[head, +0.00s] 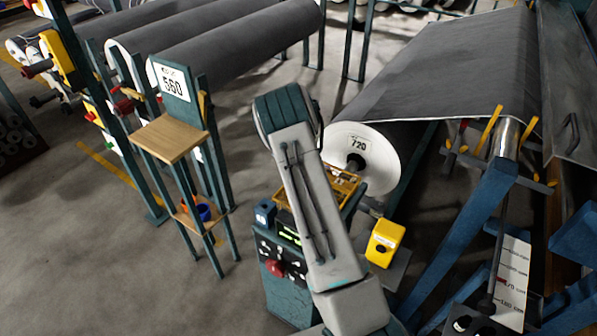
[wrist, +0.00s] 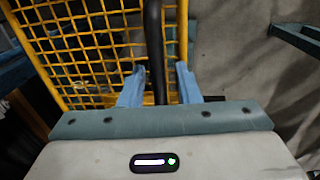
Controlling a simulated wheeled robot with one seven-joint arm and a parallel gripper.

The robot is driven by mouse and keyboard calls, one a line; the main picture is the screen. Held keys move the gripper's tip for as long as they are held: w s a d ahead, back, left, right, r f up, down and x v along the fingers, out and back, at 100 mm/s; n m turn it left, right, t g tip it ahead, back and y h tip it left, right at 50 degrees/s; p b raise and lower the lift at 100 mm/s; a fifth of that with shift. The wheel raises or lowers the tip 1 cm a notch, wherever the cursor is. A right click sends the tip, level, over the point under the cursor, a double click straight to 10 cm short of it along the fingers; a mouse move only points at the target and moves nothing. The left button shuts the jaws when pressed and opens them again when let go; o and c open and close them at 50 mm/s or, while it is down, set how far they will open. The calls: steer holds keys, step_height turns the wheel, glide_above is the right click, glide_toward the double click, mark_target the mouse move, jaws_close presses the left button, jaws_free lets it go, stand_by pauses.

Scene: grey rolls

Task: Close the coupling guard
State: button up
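The coupling guard (wrist: 85,45) is a yellow wire-mesh panel filling the upper left of the wrist view. A dark upright bar (wrist: 154,45), perhaps its handle, runs near the mesh's right side. My gripper (wrist: 156,80) is open, its two blue fingers on either side of the bar with gaps showing. Whether either finger touches the bar I cannot tell. In the head view, a yellow frame (head: 345,187), likely the same guard, shows beside the white roll end, partly hidden by my arm. My gripper is hidden there.
The grey roll marked 720 (head: 372,160) stands just behind my arm. A control box with a red button (head: 275,268) and a yellow box (head: 384,243) stand close by. A stand with a wooden shelf (head: 168,138) is at left. Grey floor lies open between.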

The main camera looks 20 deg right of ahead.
step_height(320, 180, up, 13)
steer(key=b, duration=0.1)
steer(key=shift+w+a+r+b, duration=0.2)
steer(key=shift+w+a+b, duration=0.1)
steer(key=shift+w+a, duration=0.1)
steer(key=s+a+r+n+t+y, duration=0.1)
steer(key=s+a+r+n, duration=0.15)
steer(key=s+r, duration=0.5)
steer(key=s+a+r+n+t, duration=0.1)
steer(key=s+a+r+n, duration=0.3)
steer(key=s, duration=0.6)
steer(key=s+a+n+t, duration=0.1)
steer(key=s+a+n, duration=0.2)
steer(key=s, duration=1.6)
steer(key=shift+s+a+f+n+t+h, duration=0.2)
steer(key=shift+s+n+t+h, duration=0.1)
steer(key=shift+s+n, duration=0.15)
